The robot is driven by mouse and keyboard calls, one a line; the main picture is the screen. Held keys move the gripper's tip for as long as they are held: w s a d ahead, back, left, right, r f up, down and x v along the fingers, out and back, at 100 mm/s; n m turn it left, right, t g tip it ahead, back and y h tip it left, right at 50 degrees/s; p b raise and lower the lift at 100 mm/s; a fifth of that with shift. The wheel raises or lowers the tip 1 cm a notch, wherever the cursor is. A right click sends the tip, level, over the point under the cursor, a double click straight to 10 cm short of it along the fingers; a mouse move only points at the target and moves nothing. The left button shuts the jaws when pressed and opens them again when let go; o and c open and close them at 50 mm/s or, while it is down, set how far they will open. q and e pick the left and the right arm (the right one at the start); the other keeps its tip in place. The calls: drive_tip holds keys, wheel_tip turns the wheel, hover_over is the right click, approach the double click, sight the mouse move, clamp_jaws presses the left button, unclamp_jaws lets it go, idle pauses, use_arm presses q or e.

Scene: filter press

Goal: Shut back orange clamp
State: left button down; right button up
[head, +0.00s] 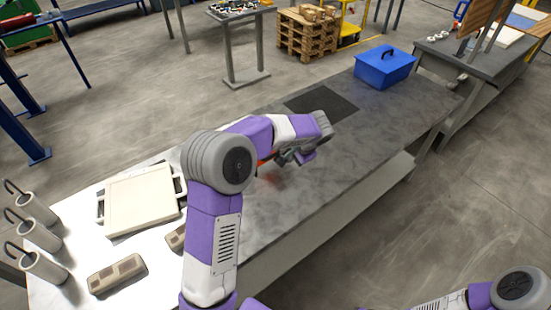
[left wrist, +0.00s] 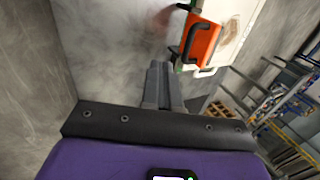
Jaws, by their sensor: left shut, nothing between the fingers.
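An orange clamp (left wrist: 202,45) with a dark handle sits on the edge of a white panel (left wrist: 234,40) in the left wrist view. I cannot tell whether the clamp is open or shut. In the head view only a small orange part (head: 264,159) shows; my arm hides the rest. My left gripper (left wrist: 160,68) is shut and empty, its fingertips just short of the clamp and apart from it in that picture. In the head view the left gripper (head: 298,157) is low over the table, partly hidden by its own wrist. My right gripper is out of view.
The grey table (head: 350,170) is clear to the right of my gripper. A dark mat (head: 321,103) and a blue box (head: 385,67) lie beyond. A cream tray (head: 140,200), grey blocks (head: 117,273) and hooked cylinders (head: 38,236) occupy the left end.

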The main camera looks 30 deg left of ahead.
use_arm(q)
drive_tip(key=shift+f, duration=0.15)
drive_tip(key=w+a+f, duration=0.3)
drive_tip(key=a+f, duration=0.4)
drive_tip(key=f, duration=0.1)
drive_tip(key=shift+a+b, duration=0.3)
drive_tip(key=shift+b, duration=0.15)
drive_tip(key=shift+w, duration=0.1)
